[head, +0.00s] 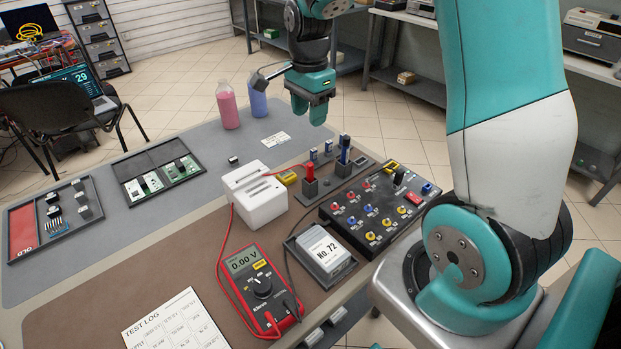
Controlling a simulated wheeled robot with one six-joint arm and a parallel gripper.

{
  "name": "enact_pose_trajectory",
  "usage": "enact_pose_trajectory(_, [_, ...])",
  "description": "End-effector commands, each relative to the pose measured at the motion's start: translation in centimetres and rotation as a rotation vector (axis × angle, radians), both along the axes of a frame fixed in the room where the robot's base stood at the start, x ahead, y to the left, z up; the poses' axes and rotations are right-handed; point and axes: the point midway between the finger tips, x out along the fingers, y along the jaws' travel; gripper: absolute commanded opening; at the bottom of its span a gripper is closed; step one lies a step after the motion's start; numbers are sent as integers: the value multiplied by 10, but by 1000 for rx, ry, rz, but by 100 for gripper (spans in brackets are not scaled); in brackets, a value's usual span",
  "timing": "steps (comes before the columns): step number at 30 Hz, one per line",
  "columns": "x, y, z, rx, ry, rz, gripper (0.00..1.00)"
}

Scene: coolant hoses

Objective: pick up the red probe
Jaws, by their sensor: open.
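The red probe (310,171) stands upright in a small dark holder (309,187) on the brown mat, right of the white slotted block. A red lead runs from the red multimeter (258,288) past the white block toward the probe. My gripper (309,112) points down, open and empty, above and behind the probe, apart from it. The probe's lower end is hidden in the holder.
The white slotted block (262,203) stands just left of the probe. Blue-topped parts (344,148) in dark holders stand to its right. A black box with coloured sockets (378,212) lies to the front right. Pink (227,106) and blue (258,101) bottles stand behind left.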

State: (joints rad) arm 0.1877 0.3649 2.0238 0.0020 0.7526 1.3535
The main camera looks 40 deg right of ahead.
Motion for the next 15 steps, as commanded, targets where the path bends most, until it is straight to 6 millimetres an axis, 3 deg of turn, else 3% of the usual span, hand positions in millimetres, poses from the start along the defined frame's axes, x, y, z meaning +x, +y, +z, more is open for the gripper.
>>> enact_pose_trajectory(9, [-2, 1, -71, 2, 7, 4, 47])
enact_pose_trajectory(15, [-1, 1, -102, 2, 3, 5, 47])
